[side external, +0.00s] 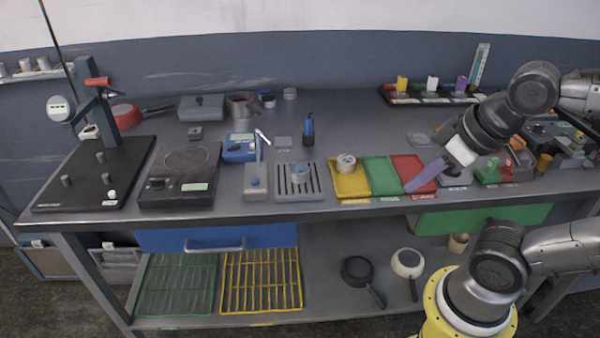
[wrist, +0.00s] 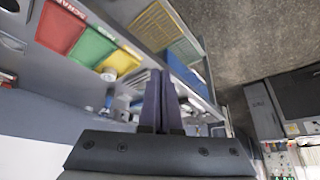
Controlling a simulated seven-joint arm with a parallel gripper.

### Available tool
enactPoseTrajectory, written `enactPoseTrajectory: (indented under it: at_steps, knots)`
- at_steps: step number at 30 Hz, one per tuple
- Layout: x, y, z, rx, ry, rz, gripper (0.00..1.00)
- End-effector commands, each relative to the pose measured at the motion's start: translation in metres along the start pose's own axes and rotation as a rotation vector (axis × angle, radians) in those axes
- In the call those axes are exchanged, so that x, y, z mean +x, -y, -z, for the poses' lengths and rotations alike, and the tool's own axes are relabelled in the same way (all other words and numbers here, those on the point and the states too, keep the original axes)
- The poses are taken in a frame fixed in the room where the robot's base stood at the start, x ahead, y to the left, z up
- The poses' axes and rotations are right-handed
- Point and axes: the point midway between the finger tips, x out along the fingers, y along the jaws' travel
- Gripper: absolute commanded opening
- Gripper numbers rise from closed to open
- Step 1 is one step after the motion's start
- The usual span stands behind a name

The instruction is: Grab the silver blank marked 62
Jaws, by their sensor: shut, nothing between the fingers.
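Several round silver pieces could be the blank, but I cannot read a 62 on any of them. One silver round piece (side external: 346,159) sits in the yellow tray (side external: 351,186). Another silver round piece (side external: 300,171) sits on the slotted grey block (side external: 282,189). A small silver round piece (side external: 290,92) stands at the back of the bench. My gripper (side external: 409,187) has purple fingers and is shut and empty, over the front of the red tray (side external: 402,160). In the wrist view the fingers (wrist: 160,78) are together with nothing between them.
A green tray (side external: 380,176) lies between the yellow and red trays. A hotplate-like device (side external: 180,162) and a dial-gauge stand (side external: 98,165) occupy the left. A dark blue upright tool (side external: 308,132) stands behind the slotted block. The rear middle of the bench is mostly clear.

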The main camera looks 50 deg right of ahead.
Motion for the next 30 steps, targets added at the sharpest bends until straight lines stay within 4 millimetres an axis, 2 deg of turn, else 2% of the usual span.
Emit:
enactPoseTrajectory:
  at_steps: [2, 3, 18, 19, 30]
  knots:
    - [0.0000, 0.0000, 0.0000, 0.000, 0.000, 0.000, 0.00]
    - [0.0000, 0.0000, 0.0000, 0.000, 0.000, 0.000, 0.04]
    - [0.0000, 0.0000, 0.0000, 0.000, 0.000, 0.000, 0.94]
    - [0.0000, 0.0000, 0.0000, 0.000, 0.000, 0.000, 0.97]
    - [-0.0001, 0.0000, -0.0013, 0.045, 0.006, 0.000, 0.97]
